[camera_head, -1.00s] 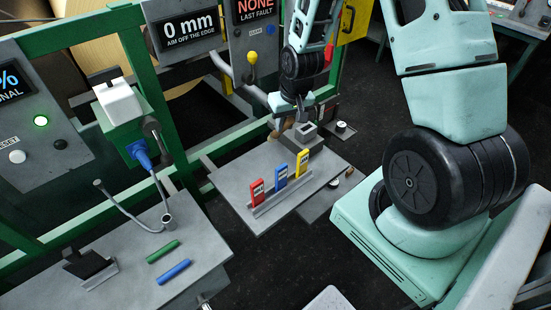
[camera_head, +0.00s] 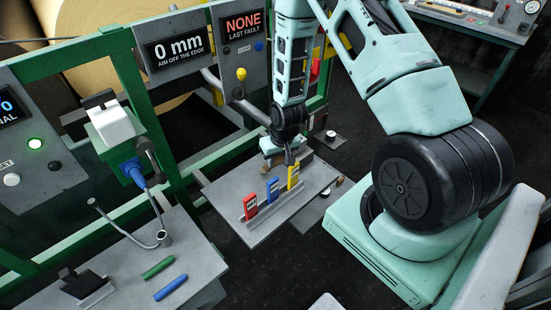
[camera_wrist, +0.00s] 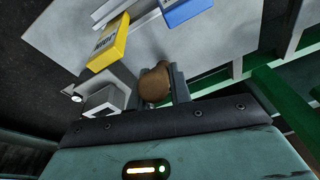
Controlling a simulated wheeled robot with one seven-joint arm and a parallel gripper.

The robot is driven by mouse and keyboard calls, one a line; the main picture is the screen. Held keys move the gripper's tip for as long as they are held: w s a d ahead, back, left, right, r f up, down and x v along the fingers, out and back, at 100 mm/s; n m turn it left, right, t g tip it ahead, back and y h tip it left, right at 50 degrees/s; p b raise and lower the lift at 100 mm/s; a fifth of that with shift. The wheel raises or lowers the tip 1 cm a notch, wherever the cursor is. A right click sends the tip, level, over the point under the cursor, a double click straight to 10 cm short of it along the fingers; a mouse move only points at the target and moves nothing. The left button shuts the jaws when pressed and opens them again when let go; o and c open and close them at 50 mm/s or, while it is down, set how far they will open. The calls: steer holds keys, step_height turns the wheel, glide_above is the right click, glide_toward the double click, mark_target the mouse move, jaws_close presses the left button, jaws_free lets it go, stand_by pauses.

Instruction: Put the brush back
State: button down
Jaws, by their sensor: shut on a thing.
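The brush shows in the wrist view as a rounded brown handle end (camera_wrist: 154,85), held between the fingers of my gripper (camera_wrist: 157,90). The rest of the brush is hidden. In the head view my gripper (camera_head: 290,157) points down over the far part of the grey side table (camera_head: 225,188), behind the row of coloured tags. The fingertips are partly hidden there. A grey open-topped block (camera_wrist: 104,100) stands close beside my gripper in the wrist view; I cannot tell whether it is the brush's holder.
Red (camera_head: 251,203), blue (camera_head: 272,188) and yellow (camera_head: 293,175) tags stand in a rack just in front of my gripper. A green machine frame (camera_head: 130,85) rises at the left. The nearer bench (camera_head: 120,265) holds a green and a blue stick. The table's front left is bare.

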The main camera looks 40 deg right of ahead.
steer(key=shift+f, duration=0.15)
steer(key=c, duration=1.3)
jaws_free()
